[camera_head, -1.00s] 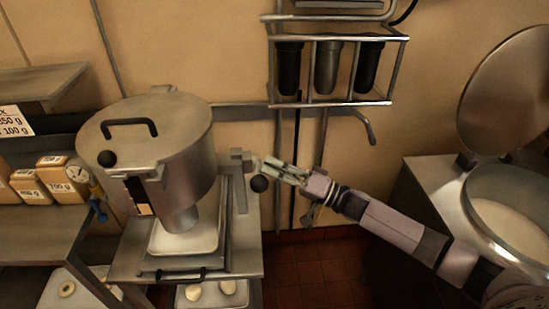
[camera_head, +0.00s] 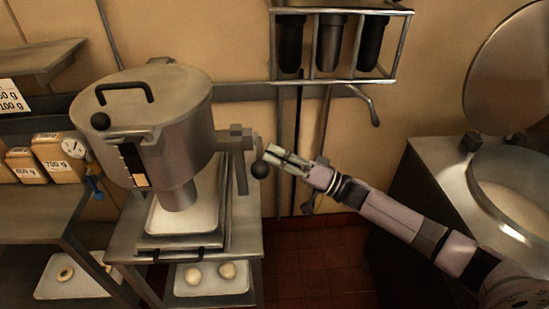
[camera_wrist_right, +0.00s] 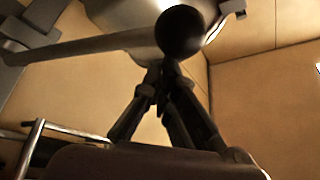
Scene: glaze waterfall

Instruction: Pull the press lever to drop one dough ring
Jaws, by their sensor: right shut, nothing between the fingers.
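The dough press (camera_head: 165,115) is a steel hopper with a lid and a nozzle, on the left in the head view. Its lever has a black ball knob (camera_head: 260,170) and hangs off the press's right side. In the right wrist view the knob (camera_wrist_right: 180,32) is just beyond my fingertips. My right gripper (camera_head: 272,153) is shut with nothing between its fingers, at the knob's upper right. I cannot tell whether it touches the knob. A pale tray (camera_head: 185,216) lies below the nozzle; no ring shows on its visible part. My left gripper is out of view.
A lower tray (camera_head: 211,283) holds two dough balls. Another tray (camera_head: 72,277) at lower left holds a dough ring. A wall rack (camera_head: 340,75) with dark cylinders hangs above my right arm. An open round vat (camera_head: 515,195) stands at right.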

